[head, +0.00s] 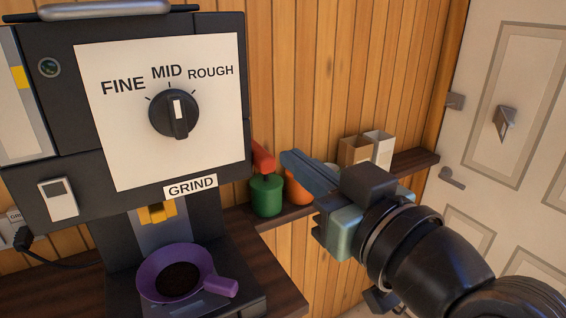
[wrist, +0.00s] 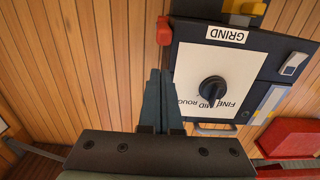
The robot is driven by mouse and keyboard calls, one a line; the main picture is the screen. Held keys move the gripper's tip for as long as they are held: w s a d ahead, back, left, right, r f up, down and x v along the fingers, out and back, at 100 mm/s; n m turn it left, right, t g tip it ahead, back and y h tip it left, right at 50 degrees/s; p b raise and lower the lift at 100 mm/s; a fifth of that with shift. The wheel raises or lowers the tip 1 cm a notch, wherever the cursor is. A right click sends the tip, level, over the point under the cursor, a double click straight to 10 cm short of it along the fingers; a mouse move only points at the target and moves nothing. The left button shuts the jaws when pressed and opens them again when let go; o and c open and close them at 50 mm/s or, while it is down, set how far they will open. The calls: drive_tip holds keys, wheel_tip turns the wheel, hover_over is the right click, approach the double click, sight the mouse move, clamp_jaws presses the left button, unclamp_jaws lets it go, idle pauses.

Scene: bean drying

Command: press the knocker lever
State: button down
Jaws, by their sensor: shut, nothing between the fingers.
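The grinder (head: 235,60) is a dark machine with a white dial panel. A red lever (head: 263,157), which looks like the knocker lever, sticks out from its right side, near the GRIND label. The lever also shows in the wrist view (wrist: 164,30), where the picture is upside down. My gripper (head: 287,160) is shut and empty, with its fingertips just right of the lever in the head view. In the wrist view its tips (wrist: 160,73) are below the lever with a visible gap. I cannot tell the exact depth between them.
A purple holder (head: 224,287) with dark grounds sits under the yellow spout (head: 157,213). A green jar (head: 266,198), an orange object (head: 297,190) and small boxes (head: 355,151) stand on the shelf behind my gripper. A white door (head: 515,150) is at right.

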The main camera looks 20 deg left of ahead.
drive_tip(key=v, duration=0.3)
drive_tip(key=shift+s+d+r+b, duration=0.1)
drive_tip(key=shift+s+d+b, duration=0.2)
drive_tip(key=shift+b, duration=0.1)
drive_tip(key=shift+w+a, duration=0.1)
idle(1.3)
drive_tip(key=r+p, duration=0.1)
drive_tip(key=r, duration=0.1)
drive_tip(key=r+g+h+p, duration=0.1)
drive_tip(key=r+p, duration=0.1)
drive_tip(key=r+h+p, duration=0.1)
drive_tip(key=r+p, duration=0.1)
drive_tip(key=shift+w+a+g, duration=0.3)
drive_tip(key=shift+a, duration=0.1)
